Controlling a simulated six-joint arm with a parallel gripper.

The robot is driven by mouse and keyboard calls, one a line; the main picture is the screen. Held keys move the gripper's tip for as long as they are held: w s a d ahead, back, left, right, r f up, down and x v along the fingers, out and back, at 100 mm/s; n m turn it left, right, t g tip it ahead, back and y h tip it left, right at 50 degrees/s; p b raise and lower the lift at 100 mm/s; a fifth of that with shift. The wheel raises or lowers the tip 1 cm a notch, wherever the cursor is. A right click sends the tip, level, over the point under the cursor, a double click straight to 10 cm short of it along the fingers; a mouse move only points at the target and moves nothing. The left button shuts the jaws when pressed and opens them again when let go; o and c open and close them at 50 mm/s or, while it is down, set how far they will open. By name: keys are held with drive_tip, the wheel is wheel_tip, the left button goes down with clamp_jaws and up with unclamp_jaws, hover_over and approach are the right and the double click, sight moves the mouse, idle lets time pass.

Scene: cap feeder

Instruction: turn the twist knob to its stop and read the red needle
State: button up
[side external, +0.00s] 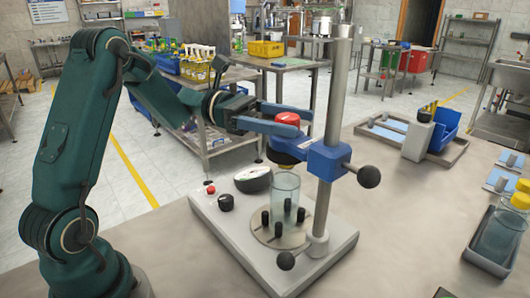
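A red knob-like top (288,118) sits above the blue head (326,160) of a bench stand. I take it as the twist knob, but no label is readable. My gripper (300,119) reaches in from the left, with one blue finger on the near side of the red top and one on the far side. I cannot tell whether the fingers touch it. A round dial (253,179) lies tilted on the stand's base. Its face is too small to make out a red needle. A small black knob (226,202) and a red button (210,188) sit beside it.
A clear glass jar (286,188) stands among black pegs on a round plate (268,236) under the head. A grey column (337,110) rises on the right, with a black ball handle (369,176) sticking out. Trays with parts stand farther right.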

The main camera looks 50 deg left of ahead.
drive_tip(key=v, duration=0.5)
drive_tip(key=shift+s, duration=0.1)
idle(0.3)
drive_tip(key=d+y, duration=0.1)
drive_tip(key=w+d+r+y, duration=0.1)
drive_tip(key=d, duration=0.1)
drive_tip(key=d+y, duration=0.1)
drive_tip(key=d, duration=0.1)
drive_tip(key=shift+w+d+r+m, duration=0.1)
drive_tip(key=shift+w+r+m, duration=0.2)
drive_tip(key=shift+w+r, duration=0.05)
drive_tip(key=s+d+r+m+t+y, duration=0.1)
drive_tip(key=s+d+r+m+y, duration=0.15)
drive_tip(key=s+r+y, duration=0.35)
drive_tip(key=s+a+f+m+g+y, duration=0.1)
drive_tip(key=s+a+f+m+y, duration=0.1)
drive_tip(key=s+f+m, duration=0.4)
drive_tip(key=s+a+f+m+g+y, duration=0.1)
drive_tip(key=s+f+m+y, duration=0.4)
drive_tip(key=f+m, duration=0.5)
drive_tip(key=s+a+m, duration=0.1)
drive_tip(key=m, duration=0.2)
drive_tip(key=shift+y, duration=0.3)
